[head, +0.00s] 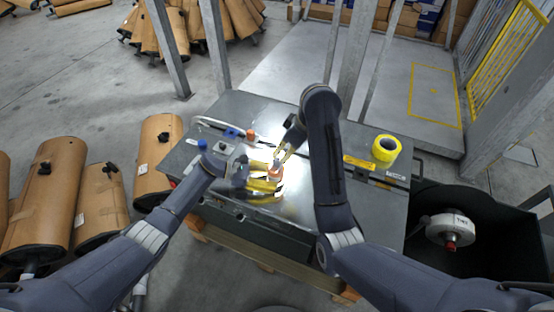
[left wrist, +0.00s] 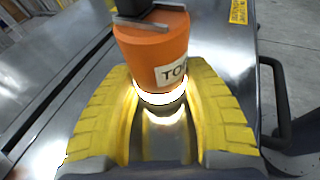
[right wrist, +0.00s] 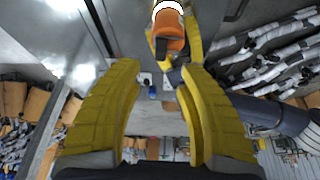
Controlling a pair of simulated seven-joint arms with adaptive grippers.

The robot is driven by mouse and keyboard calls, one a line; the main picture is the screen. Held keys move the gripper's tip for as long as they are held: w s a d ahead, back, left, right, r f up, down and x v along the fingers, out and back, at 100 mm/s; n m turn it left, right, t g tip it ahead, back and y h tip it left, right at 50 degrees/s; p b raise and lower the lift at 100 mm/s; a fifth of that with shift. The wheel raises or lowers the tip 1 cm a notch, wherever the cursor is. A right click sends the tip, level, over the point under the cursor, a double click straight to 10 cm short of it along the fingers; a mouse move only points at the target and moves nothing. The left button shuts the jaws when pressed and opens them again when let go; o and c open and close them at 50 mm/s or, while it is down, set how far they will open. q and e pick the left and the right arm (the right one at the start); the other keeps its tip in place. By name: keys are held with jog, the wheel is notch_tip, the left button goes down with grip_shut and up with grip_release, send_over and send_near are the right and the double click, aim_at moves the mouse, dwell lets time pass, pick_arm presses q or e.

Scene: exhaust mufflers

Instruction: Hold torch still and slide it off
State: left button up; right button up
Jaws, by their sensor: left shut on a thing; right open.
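The torch (head: 275,172) is an orange cylinder with a glowing white ring at one end. In the left wrist view the torch (left wrist: 160,45) carries a partly visible "TO" label and a black and grey part at its top. My left gripper (head: 268,188) is shut on it, with yellow fingers on both sides near the glowing end. My right gripper (head: 284,155) is open just above and beyond the torch in the head view. In the right wrist view the torch (right wrist: 170,35) lies beyond the open, empty fingers, partly framed by the left gripper's yellow fingers.
The dark metal workbench (head: 340,240) bears a yellow tape roll (head: 385,148) at right, and a small orange item (head: 251,134) and a blue item (head: 231,133) at the back left. A black bin (head: 480,255) stands at right.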

aim_at(277, 159)
jog(key=shift+x, duration=3.8)
jog(key=shift+c, duration=0.4)
grip_shut()
jog(key=shift+s, duration=0.1)
